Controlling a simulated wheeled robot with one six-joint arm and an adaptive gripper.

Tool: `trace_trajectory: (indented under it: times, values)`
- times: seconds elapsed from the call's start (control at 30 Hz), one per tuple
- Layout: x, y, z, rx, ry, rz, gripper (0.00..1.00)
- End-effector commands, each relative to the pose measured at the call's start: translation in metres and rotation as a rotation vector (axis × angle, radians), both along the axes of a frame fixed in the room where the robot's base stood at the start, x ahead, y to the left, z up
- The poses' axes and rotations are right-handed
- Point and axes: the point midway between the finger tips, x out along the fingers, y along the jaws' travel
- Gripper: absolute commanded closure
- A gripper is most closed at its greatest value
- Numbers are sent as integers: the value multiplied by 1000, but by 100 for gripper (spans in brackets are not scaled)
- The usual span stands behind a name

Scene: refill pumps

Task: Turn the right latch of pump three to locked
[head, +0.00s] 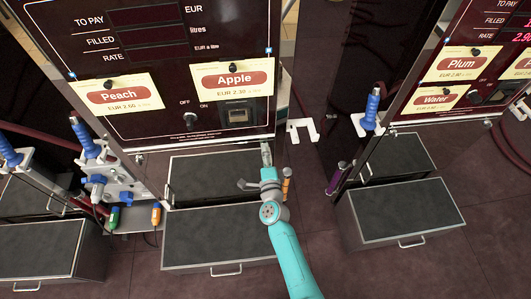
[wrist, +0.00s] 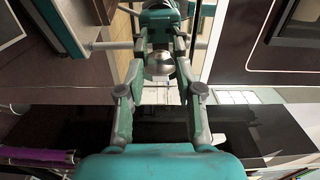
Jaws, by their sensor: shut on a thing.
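The pump with the Peach and Apple labels (head: 190,125) stands in front of me; I see no pump number on it. My gripper (head: 266,152) is at its lower right corner, below the Apple label. In the wrist view my gripper (wrist: 160,55) has its two fingers closed in around a small metal and teal part, which I take to be the right latch (wrist: 158,66). The fingers and my arm hide most of that latch in the head view. Whether it is turned to locked cannot be told.
A purple cylinder (head: 338,177) and the Plum and Water pump (head: 440,110) stand further right.

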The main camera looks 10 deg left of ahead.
Motion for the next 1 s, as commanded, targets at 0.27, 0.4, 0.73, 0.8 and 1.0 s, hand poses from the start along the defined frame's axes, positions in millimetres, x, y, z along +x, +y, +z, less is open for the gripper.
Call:
trace_trajectory:
  times: [0.27, 0.4, 0.73, 0.8, 1.0]
  values:
    - [0, -1, 0, 48, 15, -2, 100]
    - [0, -1, -1, 52, 16, -2, 100]
    - [0, -1, -1, 51, 16, -2, 45]
    - [0, -1, -1, 51, 16, -2, 40]
    - [0, -1, 0, 51, 15, -1, 40]
